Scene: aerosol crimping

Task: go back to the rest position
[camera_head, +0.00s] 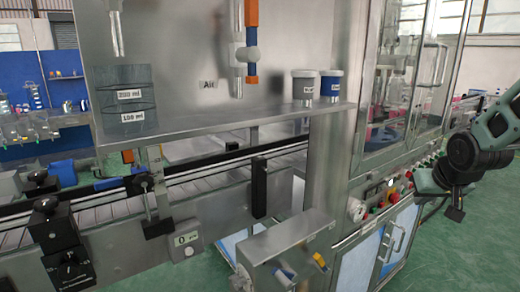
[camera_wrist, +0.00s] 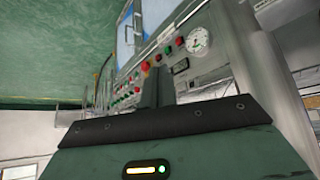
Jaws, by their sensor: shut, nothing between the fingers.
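My gripper (camera_head: 455,212) hangs at the right side of the head view, in front of the control panel of the steel machine. It is shut, with nothing between the fingers. In the wrist view my gripper (camera_wrist: 158,86) shows as dark fingers close together above the green wrist housing. The control panel (camera_wrist: 147,72), with red and green buttons and a round gauge, lies beyond the fingers and appears apart from them. In the head view the panel (camera_head: 393,193) is left of my gripper.
The steel machine (camera_head: 340,190) has glass doors (camera_head: 415,75) above the panel. A conveyor (camera_head: 200,185) runs along the left. Cabinet handles (camera_head: 395,242) stick out below the panel. Green floor (camera_head: 450,255) shows free at the lower right.

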